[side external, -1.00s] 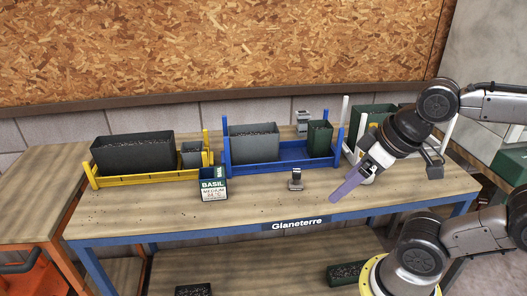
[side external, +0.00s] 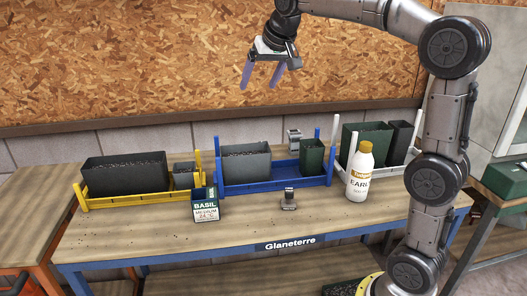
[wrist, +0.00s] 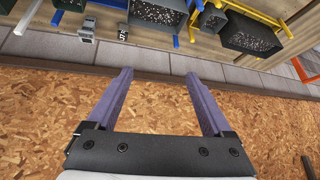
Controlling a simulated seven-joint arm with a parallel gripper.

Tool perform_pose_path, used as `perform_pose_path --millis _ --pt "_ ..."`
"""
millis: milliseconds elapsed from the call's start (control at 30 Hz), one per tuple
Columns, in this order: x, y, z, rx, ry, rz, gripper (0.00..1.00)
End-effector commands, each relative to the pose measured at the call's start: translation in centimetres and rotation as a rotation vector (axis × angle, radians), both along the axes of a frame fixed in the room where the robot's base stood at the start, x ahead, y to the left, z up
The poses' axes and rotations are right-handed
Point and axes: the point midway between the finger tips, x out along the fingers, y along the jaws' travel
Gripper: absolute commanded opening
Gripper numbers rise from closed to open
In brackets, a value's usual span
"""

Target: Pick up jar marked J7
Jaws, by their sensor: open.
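My gripper (side external: 258,87) is open and empty, high in front of the chipboard wall, fingers pointing down. In the wrist view its two purple fingers (wrist: 158,74) are apart with only chipboard and wall blocks between them. I cannot surely read J7 on anything. A small grey object (side external: 294,138) stands behind the blue rack, well below and right of my gripper. In the wrist view a small grey object with unclear pale marks (wrist: 87,30) is at the upper left. Another small grey object (side external: 289,199) stands at the bench front, its marking unreadable.
The blue rack (side external: 262,184) holds a grey planter (side external: 245,164) and a green pot (side external: 312,157). A yellow rack (side external: 135,198) is left, a BASIL box (side external: 205,207) in front. A white bottle (side external: 360,175) stands right. The bench front (side external: 150,235) is mostly clear.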

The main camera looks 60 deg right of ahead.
Motion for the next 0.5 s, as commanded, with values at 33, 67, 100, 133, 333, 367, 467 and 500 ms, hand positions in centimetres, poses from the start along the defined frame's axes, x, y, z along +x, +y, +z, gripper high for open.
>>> perform_pose_path --millis 33,67,100,133,333,367,467,500 --pt "2.0 -1.8 -0.9 0.003 0.012 -0.034 0.85" --pt "2.9 -2.7 -1.3 0.005 0.017 -0.053 0.85" --pt "4.2 -4.0 -2.0 0.007 0.024 -0.074 0.85" --pt "5.0 -5.0 -2.6 0.009 0.031 -0.091 0.85" --pt "9.5 -11.7 -8.2 0.02 0.089 -0.189 0.85" --pt "9.9 -12.7 -9.2 0.022 0.099 -0.2 0.85" --pt "10.7 -15.2 -12.5 0.032 0.136 -0.232 0.85" --pt "10.8 -15.9 -13.7 0.039 0.151 -0.242 0.85"
